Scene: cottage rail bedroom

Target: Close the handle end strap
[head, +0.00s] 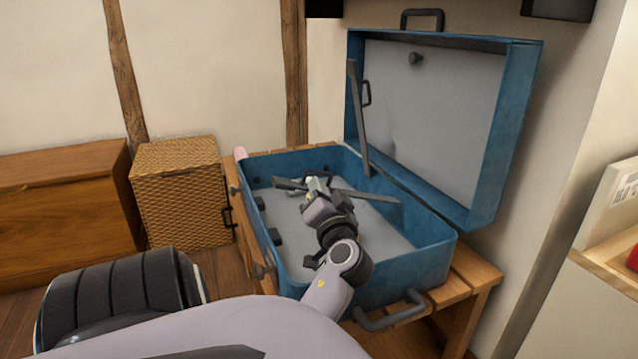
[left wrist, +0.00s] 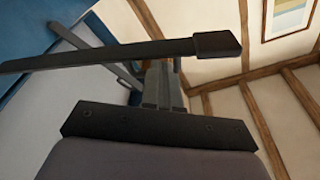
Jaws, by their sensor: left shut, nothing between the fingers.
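A blue suitcase (head: 408,252) stands open, its lid (head: 522,120) raised at the back right. Inside is a grey lining. A dark strap (head: 357,120) stands upright at the lid's left edge. Another dark strap (head: 368,195) reaches across the case's inside, behind my gripper; a further dark piece (head: 288,184) shows on its left. I cannot tell which is the handle end strap. My left gripper (head: 318,182) is over the case's inside, shut and empty. In the left wrist view, a dark bar (left wrist: 120,52) crosses close to the fingers (left wrist: 160,85); contact cannot be told. My right gripper is not in view.
The suitcase rests on a slatted wooden bench (head: 478,268). Dark handles show on the lid's top (head: 423,13) and the case's front (head: 392,316). A wicker box (head: 180,190) and a wooden cabinet (head: 65,215) stand left. A shelf (head: 612,262) is at the right.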

